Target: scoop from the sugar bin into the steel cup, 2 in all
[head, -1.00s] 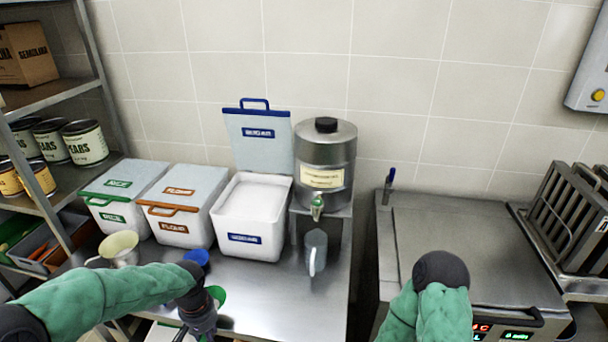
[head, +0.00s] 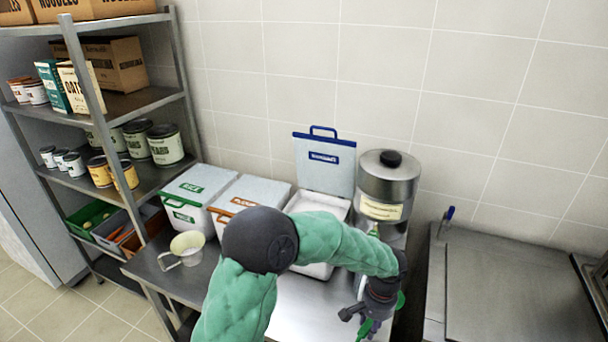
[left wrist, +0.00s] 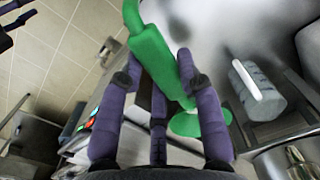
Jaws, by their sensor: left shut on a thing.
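My left gripper (head: 368,312) is low over the right end of the steel counter. In the left wrist view its fingers (left wrist: 155,78) are shut on the green scoop (left wrist: 152,55), which also shows in part in the head view (head: 366,328). The steel cup (left wrist: 258,92), grey with a pale handle, is right of the scoop in the left wrist view and hidden behind my arm in the head view. The sugar bin (head: 316,271) is open, with white sugar inside and its blue-edged lid (head: 326,166) raised behind. My left arm covers part of it.
The closed rice bin (head: 184,211) and flour bin (head: 228,193) stand left of the sugar bin. A steel dispenser (head: 388,180) stands to its right. A cream jug (head: 186,244) is at the counter's left. A steel unit (head: 520,270) is at right, with a gap between.

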